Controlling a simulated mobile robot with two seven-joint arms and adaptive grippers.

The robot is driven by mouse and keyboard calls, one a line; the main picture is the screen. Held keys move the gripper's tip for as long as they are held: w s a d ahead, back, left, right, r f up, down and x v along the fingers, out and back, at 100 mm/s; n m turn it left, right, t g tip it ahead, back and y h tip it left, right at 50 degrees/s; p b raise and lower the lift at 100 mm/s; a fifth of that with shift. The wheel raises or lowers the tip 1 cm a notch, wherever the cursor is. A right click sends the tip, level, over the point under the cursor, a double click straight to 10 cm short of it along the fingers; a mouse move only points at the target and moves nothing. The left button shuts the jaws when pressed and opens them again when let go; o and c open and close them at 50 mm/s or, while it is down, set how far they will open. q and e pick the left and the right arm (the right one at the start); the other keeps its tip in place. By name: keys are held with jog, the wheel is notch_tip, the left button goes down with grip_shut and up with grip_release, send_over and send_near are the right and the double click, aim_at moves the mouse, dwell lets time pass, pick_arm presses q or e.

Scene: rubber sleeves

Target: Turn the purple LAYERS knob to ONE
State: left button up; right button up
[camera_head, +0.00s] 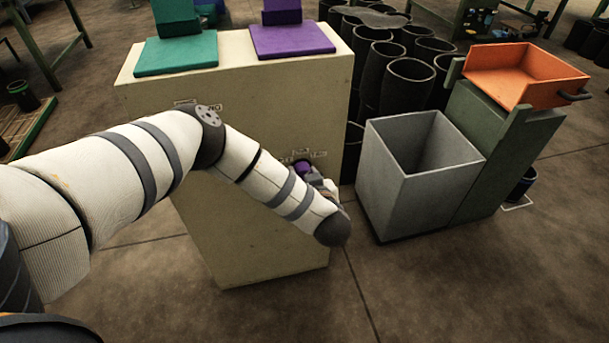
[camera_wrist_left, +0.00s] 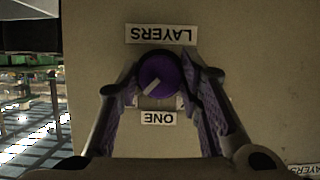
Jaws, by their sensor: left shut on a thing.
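The purple LAYERS knob (camera_wrist_left: 160,74) sits on the cream cabinet face between the two fingers of my left gripper (camera_wrist_left: 161,82). The gripper is shut on the knob. The knob's white pointer line slants down-left in the wrist view, not straight at the ONE label (camera_wrist_left: 158,118) below the knob. The LAYERS label (camera_wrist_left: 160,33) is above it, and both labels read upside down. In the head view the knob (camera_head: 303,168) is small and partly hidden by my left gripper (camera_head: 315,178) and wrist. My right gripper is not in view.
The cream cabinet (camera_head: 250,260) carries a green pad (camera_head: 177,56) and a purple pad (camera_head: 292,40) on top. A grey open bin (camera_head: 400,205) and an orange tray (camera_head: 510,80) stand to the right. Black cylinders (camera_head: 410,75) stand behind. Floor in front is clear.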

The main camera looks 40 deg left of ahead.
pick_arm(q)
jog(key=shift+s+n+t+h+p, duration=0.1)
jog(key=shift+n+t+h+p, duration=0.45)
jog(key=shift+n, duration=0.9)
jog(key=shift+n+t+h+p, duration=0.15)
jog(key=shift+n+t+h, duration=0.4)
jog(key=shift+n+t, duration=0.75)
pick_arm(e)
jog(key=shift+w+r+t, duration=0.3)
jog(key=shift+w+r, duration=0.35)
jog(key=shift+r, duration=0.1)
pick_arm(q)
jog(key=o, duration=1.1)
jog(key=v, duration=1.2)
